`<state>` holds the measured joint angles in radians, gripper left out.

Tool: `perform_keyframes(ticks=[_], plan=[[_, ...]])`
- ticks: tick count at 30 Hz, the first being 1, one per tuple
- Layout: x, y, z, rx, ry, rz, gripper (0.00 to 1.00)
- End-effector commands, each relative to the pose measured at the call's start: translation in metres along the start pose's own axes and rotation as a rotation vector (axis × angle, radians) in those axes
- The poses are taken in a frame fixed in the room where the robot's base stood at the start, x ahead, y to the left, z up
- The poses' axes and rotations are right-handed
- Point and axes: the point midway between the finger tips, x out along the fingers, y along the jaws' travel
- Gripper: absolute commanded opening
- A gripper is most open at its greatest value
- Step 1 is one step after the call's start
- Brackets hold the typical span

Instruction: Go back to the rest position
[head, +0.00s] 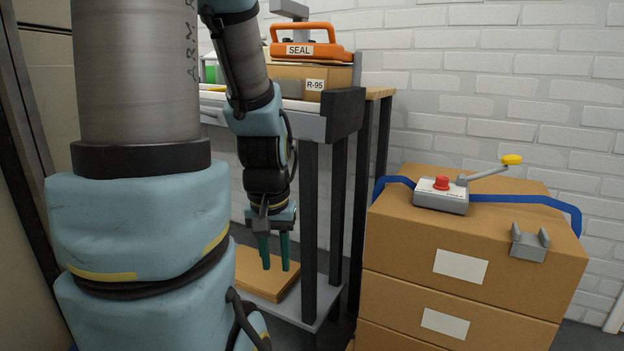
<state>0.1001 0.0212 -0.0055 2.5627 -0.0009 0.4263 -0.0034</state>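My gripper (276,254) hangs at the end of my blue-sleeved arm, pointing down, in the middle left of the head view. Its two green fingers stand apart with a gap between them, and I see nothing held. It is in front of the table's side, with flat brown cardboard (260,282) on the lower shelf behind and below the fingertips. I cannot tell how far apart the fingers and the cardboard are. My large upper arm covers much of the left of the view.
A table (309,210) with dark legs carries a box marked R-95 (316,85) and an orange SEAL tool (315,52). To the right, stacked cartons (400,250) hold a grey control box with a red button (440,193), a yellow-tipped crank (490,172), a blue strap (545,201) and a grey bracket (528,246).

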Motion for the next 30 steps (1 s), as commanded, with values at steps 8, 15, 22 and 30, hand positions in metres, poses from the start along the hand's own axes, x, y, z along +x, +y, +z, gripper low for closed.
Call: perform_keyframes(ticks=[8, 15, 22, 30], plan=[[-0.077, 0.001, -0.012, -0.001, 0.006, 0.002, 0.32], [-0.151, 0.002, -0.022, -0.001, 0.007, 0.002, 0.32], [-0.221, 0.002, -0.032, -0.002, 0.007, 0.002, 0.32], [-0.302, 0.002, -0.042, -0.002, 0.008, 0.002, 0.32]])
